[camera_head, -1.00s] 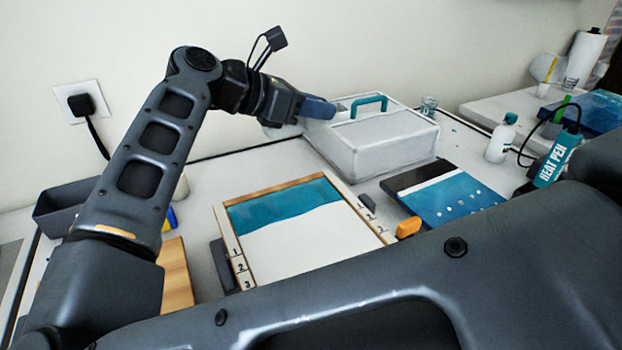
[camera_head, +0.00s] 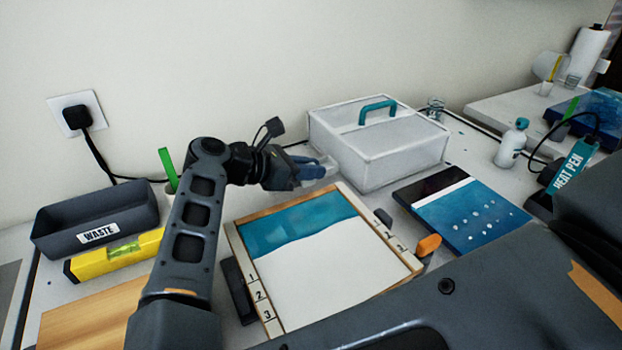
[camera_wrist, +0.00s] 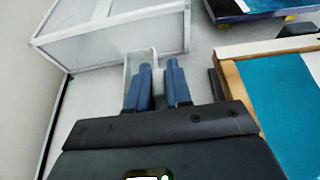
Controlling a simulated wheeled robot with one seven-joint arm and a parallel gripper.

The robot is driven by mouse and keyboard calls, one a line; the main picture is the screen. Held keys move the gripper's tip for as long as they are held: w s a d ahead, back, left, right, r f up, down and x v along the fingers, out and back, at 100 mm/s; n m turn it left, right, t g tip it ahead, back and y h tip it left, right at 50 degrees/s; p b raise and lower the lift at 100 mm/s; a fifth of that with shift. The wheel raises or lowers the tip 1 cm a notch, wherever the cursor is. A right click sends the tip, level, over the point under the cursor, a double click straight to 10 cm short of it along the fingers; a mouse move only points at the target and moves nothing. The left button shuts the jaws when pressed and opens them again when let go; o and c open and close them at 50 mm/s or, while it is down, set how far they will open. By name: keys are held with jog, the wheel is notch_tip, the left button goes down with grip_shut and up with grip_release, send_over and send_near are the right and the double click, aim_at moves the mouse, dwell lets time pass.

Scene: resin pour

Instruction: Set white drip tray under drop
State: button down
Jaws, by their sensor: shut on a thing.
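The white drip tray (camera_wrist: 132,62) is a small pale open tray, seen in the wrist view just beyond my fingers. My gripper (camera_wrist: 161,70) has blue fingers shut on the tray's right wall. In the head view, my gripper (camera_head: 322,171) is low between the grey-white box and the wood-framed panel, and only a pale bit of the tray (camera_head: 326,162) shows. I cannot tell whether the tray touches the table. A blue panel with white spots (camera_head: 460,212) lies to the right; its edge shows at the top of the wrist view (camera_wrist: 250,8). I cannot make out a hanging drop.
The grey-white box with a teal handle (camera_head: 385,155) stands close behind my gripper. The wood-framed teal and white panel (camera_head: 310,260) is in front. A waste bin (camera_head: 95,218) and yellow level (camera_head: 115,255) are left.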

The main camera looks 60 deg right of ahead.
aim_at(310, 185)
notch_tip(310, 185, down, 3)
jog(key=shift+f+p, duration=0.1)
jog(key=shift+p, duration=0.2)
jog(key=shift+f, duration=0.1)
jog(key=shift+f+b, duration=0.15)
jog(key=shift+b, duration=0.15)
jog(key=c, duration=1)
grip_release()
jog(key=shift+c, duration=0.2)
jog(key=shift+r, duration=0.2)
